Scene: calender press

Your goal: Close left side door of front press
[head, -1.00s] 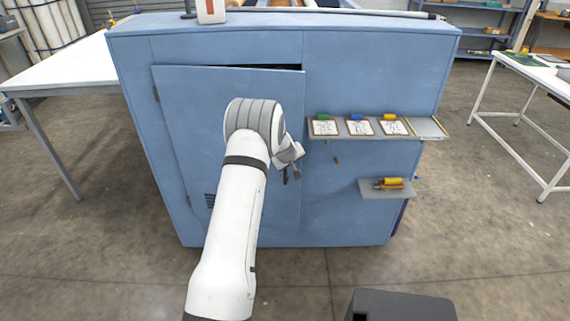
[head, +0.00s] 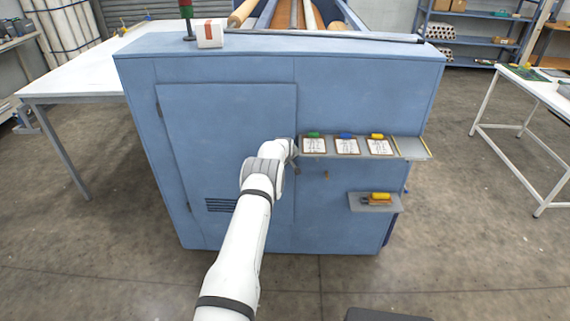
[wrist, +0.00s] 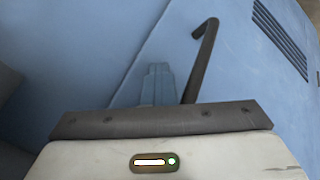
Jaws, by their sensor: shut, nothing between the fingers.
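The left side door (head: 215,125) is a blue panel on the near end of the blue press (head: 345,90), with hinges on its left and a vent low down. It looks flush with the frame, with only a thin seam. My gripper (head: 295,168) is at the door's right edge, partly hidden by my arm. In the wrist view my shut, empty gripper (wrist: 157,82) points at the blue surface by the door seam. A dark bent handle (wrist: 203,62) stands just to its right. I cannot tell whether the fingertips touch the panel.
Right of the door, an upper shelf (head: 411,148) holds several clipboards and a lower shelf (head: 360,204) holds a yellow-topped item. A white table (head: 80,82) stands left, another bench (head: 545,95) right. The floor (head: 470,265) at front right is clear.

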